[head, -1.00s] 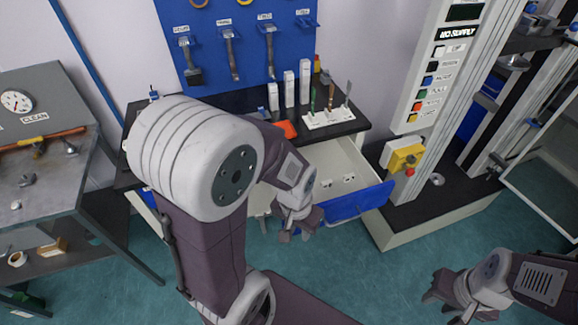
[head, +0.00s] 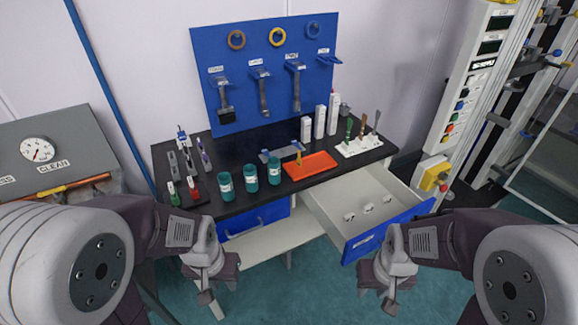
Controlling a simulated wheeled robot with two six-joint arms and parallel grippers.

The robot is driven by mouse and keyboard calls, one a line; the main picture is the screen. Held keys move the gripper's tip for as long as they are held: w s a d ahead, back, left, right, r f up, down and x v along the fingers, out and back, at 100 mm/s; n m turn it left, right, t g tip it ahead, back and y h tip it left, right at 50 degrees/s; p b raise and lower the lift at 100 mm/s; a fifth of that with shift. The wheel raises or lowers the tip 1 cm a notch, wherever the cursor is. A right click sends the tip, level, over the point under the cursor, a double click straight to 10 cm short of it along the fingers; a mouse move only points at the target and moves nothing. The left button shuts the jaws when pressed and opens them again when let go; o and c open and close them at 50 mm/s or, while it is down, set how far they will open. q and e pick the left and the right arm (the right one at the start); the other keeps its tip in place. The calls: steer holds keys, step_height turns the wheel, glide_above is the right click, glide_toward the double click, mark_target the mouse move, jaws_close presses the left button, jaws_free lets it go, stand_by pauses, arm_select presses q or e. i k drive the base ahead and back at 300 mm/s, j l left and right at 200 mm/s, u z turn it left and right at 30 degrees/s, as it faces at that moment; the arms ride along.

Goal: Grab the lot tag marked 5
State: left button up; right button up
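Several small white tags lie in the open drawer (head: 325,207) of the bench, among them a front one (head: 349,217), a middle one (head: 368,208) and a back one (head: 387,199). Their marks are too small to read, so I cannot tell which is 5. My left gripper (head: 206,292) is in front of the bench, left of the drawer and apart from it. My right gripper (head: 388,298) is in front of and below the blue drawer front. Both grippers look open and empty, with their fingers spread.
The black bench top (head: 250,200) holds teal cups (head: 250,178), an orange tray (head: 310,166), white upright boxes (head: 320,122) and a white tool stand (head: 360,147). A blue tool board (head: 265,95) stands behind. The tall machine (head: 465,80) is at the right.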

mark_target(368, 208)
steer(key=k+l, duration=0.1)
steer(key=l, duration=0.4)
steer(key=k+l, duration=0.1)
steer(key=l, duration=0.35)
steer(key=k+l, duration=0.1)
steer(key=l, duration=0.4)
